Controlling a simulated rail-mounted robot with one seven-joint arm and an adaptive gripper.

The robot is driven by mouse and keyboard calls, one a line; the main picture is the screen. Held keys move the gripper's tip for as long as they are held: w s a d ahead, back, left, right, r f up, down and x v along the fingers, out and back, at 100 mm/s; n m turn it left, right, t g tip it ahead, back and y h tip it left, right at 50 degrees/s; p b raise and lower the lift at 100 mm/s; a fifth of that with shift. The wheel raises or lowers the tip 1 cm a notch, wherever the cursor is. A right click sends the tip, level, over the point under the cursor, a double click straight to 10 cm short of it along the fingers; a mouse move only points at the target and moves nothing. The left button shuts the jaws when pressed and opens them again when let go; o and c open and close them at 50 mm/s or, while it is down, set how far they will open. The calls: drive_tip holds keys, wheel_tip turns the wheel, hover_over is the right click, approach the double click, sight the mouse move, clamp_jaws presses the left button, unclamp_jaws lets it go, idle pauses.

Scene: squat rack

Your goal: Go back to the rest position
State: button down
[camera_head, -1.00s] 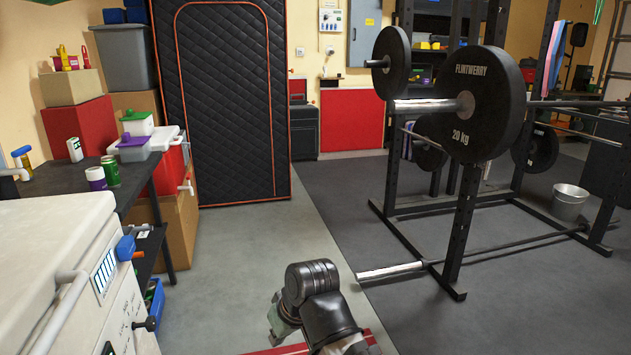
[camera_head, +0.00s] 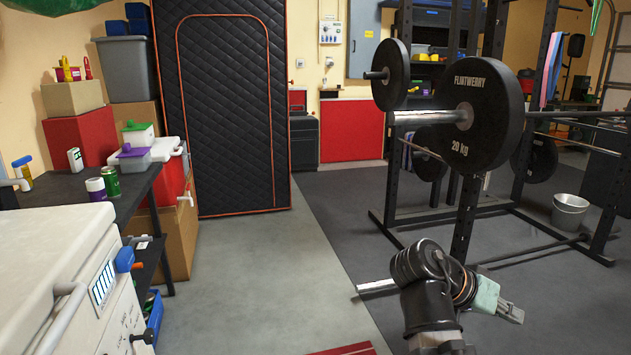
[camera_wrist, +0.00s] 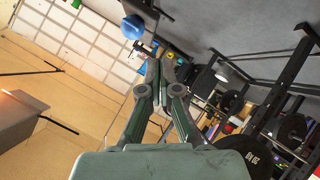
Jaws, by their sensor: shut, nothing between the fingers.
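My gripper (camera_wrist: 159,75) is in the middle of the wrist view, with its two fingers together and nothing between them. In the head view my arm rises from the bottom edge, right of centre, and its pale green end (camera_head: 497,302) points to the right. It stands in front of the foot of the squat rack (camera_head: 463,222). I cannot make out the fingers clearly in the head view. No object is held.
A barbell with a 20 kg plate (camera_head: 485,110) rests on the rack at right. A white chest (camera_head: 50,250) and a dark table (camera_head: 60,190) stand at left. Grey floor (camera_head: 255,270) between is clear. A bucket (camera_head: 570,210) stands far right.

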drive_tip(key=s+d+r+m+g, duration=0.4)
drive_tip(key=s+d, duration=0.2)
drive_tip(key=s, duration=0.1)
drive_tip(key=s+d+r+m+g, duration=0.3)
drive_tip(key=s+d+r, duration=0.1)
drive_tip(key=s+d, duration=0.35)
drive_tip(key=w+a+f+n+t+p, duration=0.25)
drive_tip(key=w+f+n+p, duration=0.45)
drive_tip(key=w+f+p, duration=0.4)
drive_tip(key=w+a+f+n+t+y+p, duration=0.1)
drive_tip(key=w+a+f+n+y+p, duration=0.2)
drive_tip(key=f, duration=0.5)
drive_tip(key=w+a+f+n+t+y+p, duration=0.1)
drive_tip(key=a+f+n+p, duration=0.3)
drive_tip(key=f, duration=0.3)
drive_tip(key=s+a+f+n+g+y+p, duration=0.2)
drive_tip(key=s+a+f+y+p, duration=0.2)
drive_tip(key=s+a+f+p, duration=0.55)
drive_tip(key=s+a+f+n+g+y+p, duration=0.1)
drive_tip(key=s+a+f+p, duration=0.5)
drive_tip(key=s+a, duration=0.6)
drive_tip(key=s+g+y, duration=0.1)
drive_tip(key=s+y, duration=0.1)
drive_tip(key=shift+s+a+f+y+p, duration=0.2)
drive_tip(key=shift+s+f+y+p, duration=0.1)
drive_tip(key=shift+s+f+y, duration=0.1)
